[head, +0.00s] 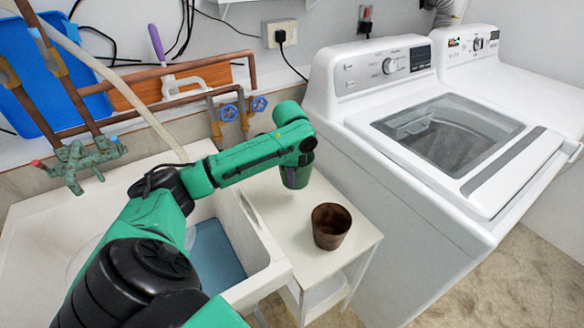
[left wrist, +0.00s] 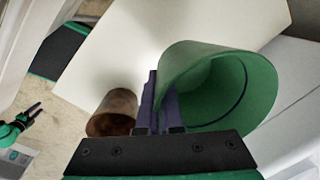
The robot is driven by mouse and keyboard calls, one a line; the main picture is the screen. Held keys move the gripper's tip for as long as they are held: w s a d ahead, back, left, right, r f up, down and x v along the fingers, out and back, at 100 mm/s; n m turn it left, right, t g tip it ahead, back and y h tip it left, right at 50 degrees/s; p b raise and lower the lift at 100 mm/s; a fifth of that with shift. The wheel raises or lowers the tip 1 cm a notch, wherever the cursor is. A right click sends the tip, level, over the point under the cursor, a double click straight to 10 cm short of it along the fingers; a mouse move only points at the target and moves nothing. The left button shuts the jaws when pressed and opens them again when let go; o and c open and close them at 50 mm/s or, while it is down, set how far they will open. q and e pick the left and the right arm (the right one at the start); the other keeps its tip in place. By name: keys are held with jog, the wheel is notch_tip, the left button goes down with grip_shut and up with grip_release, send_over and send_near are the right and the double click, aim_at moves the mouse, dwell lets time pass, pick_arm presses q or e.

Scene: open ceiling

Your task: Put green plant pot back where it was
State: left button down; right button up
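The green plant pot (left wrist: 222,88) is at my left gripper (left wrist: 160,102), which is shut with its purple fingers on the pot's wall. The pot's open mouth faces the left wrist camera. In the head view the green pot (head: 297,175) shows only partly below my left wrist, over the back of the small white table (head: 281,215). I cannot tell whether its base touches the tabletop. A brown pot (head: 331,226) stands upright on the table's front part, apart from the green pot. My right gripper (left wrist: 32,114) shows small at the left of the left wrist view; its opening is unclear.
A white sink (head: 246,240) is left of the table, under my left arm. A white washing machine (head: 400,160) stands close on the right. Pipes with blue valve handles (head: 229,112) run along the wall behind. Some tabletop around the brown pot is bare.

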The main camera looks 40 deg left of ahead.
pick_arm(q)
jog(key=f, duration=0.5)
jog(key=shift+w+a, duration=0.35)
jog(key=shift+w, duration=0.05)
jog(key=f, duration=0.4)
jog(key=shift+s+d, duration=0.2)
jog(key=shift+f, duration=0.2)
jog(key=shift+w+a, duration=0.1)
jog(key=c, duration=1.1)
grip_release()
pick_arm(e)
jog(key=shift+w+a, duration=0.35)
jog(key=shift+w, duration=0.25)
jog(key=shift+w+a, duration=0.35)
jog(key=shift+w, duration=0.2)
pick_arm(q)
jog(key=r, duration=0.8)
jog(key=s+d+r, duration=0.1)
jog(key=r, duration=0.3)
jog(key=shift+s, duration=0.1)
pick_arm(e)
jog(key=shift+r, duration=0.2)
